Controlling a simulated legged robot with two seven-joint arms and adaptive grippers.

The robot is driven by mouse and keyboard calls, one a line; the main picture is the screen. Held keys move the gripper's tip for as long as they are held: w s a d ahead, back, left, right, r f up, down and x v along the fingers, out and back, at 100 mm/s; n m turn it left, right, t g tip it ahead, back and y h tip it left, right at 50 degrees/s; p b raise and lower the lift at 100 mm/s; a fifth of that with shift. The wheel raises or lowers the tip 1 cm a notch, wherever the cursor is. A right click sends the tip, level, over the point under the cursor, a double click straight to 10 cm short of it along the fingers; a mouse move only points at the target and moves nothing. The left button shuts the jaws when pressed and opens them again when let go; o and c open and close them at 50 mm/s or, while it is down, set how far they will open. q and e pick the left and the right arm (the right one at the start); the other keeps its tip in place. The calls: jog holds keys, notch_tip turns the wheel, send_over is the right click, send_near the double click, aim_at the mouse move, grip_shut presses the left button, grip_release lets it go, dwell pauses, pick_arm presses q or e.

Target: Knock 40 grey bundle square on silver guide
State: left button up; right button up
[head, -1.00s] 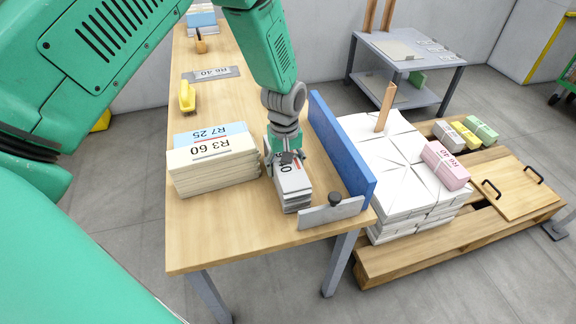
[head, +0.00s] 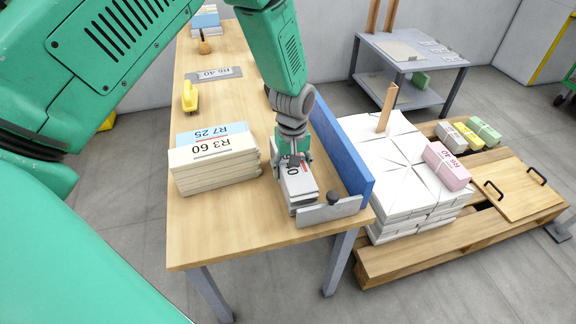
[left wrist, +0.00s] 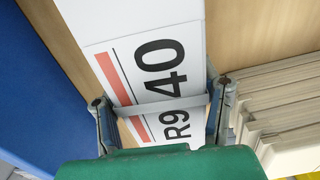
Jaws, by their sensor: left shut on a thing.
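The grey bundle (head: 300,196) lies on the wooden table near its front end, with a white top label that reads R9 40 in the left wrist view (left wrist: 135,28). My left gripper (head: 293,160) is shut on it from above, one finger on each long side, as the left wrist view (left wrist: 160,98) shows. The silver guide (head: 325,212) stands at the table's front right corner with a dark knob (head: 333,198). The bundle's front end is at the guide's left part; I cannot tell if they touch. My right gripper is not in view.
A blue fence (head: 340,150) runs along the table's right edge, close beside the bundle. A stack (head: 212,160) of cream bundles, R3 60 on top, stands to the left, with a blue R7 25 bundle (head: 212,133) behind. A yellow tool (head: 189,97) lies farther back.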

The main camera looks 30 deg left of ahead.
aim_at(297, 169)
pick_arm(q)
jog(key=shift+d+r, duration=0.3)
jog(key=shift+d, duration=0.55)
jog(key=shift+s+a+f, duration=0.15)
jog(key=shift+a+f, duration=0.05)
jog(key=shift+a, duration=0.3)
jog(key=shift+s+a+f+p, duration=0.1)
jog(key=shift+a+p, duration=0.2)
jog(key=shift+a, duration=0.05)
jog(key=shift+s+d, duration=0.1)
jog(key=shift+d, duration=0.25)
jog(key=shift+s+d+r, duration=0.15)
jog(key=shift+d+r, duration=0.1)
jog(key=shift+d, duration=0.55)
jog(key=shift+s+a+f+p, duration=0.25)
jog(key=shift+a+p, duration=0.1)
jog(key=shift+a, duration=0.1)
jog(key=shift+d+r, duration=0.1)
jog(key=shift+d, duration=0.2)
jog(key=shift+s+d, duration=0.1)
jog(key=shift+d, duration=0.2)
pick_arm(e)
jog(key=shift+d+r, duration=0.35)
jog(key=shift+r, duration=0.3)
pick_arm(q)
jog(key=shift+a, duration=0.25)
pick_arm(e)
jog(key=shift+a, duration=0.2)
